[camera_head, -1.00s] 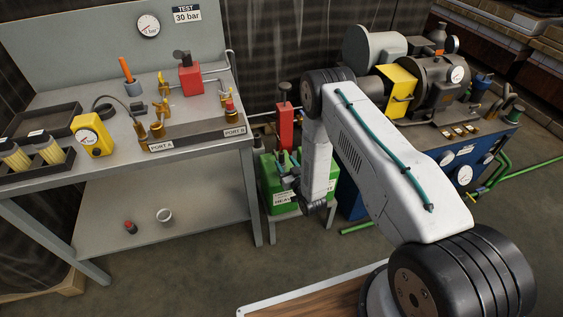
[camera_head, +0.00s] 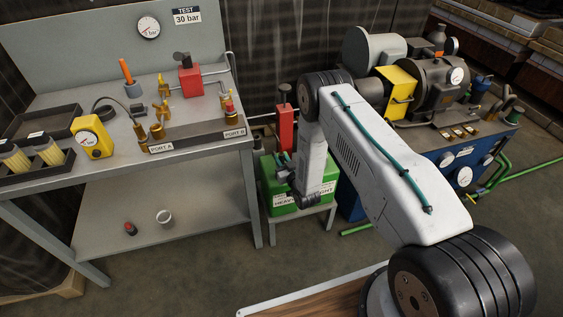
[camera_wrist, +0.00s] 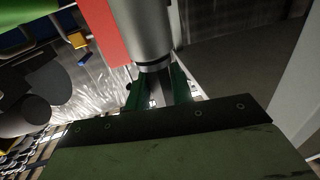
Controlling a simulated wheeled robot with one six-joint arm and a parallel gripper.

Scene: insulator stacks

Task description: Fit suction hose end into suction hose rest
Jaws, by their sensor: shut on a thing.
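My gripper (camera_head: 281,172) is in front of the green box (camera_head: 300,205) under the red column (camera_head: 285,122). It is small and partly hidden by my arm in the head view. In the wrist view my gripper (camera_wrist: 157,92) has its green fingers closed around the lower end of a grey cylinder (camera_wrist: 142,35) with a dark ring. This looks like the suction hose end, but its far end is out of the frame. The red column (camera_wrist: 103,30) shows just left of the cylinder. I cannot make out the suction hose rest in either view.
A grey workbench (camera_head: 205,165) with gauges and fittings stands left of the gripper. A blue pump unit (camera_head: 455,160) with hoses stands behind and right of my arm. The floor (camera_head: 200,285) between the bench and my base is clear.

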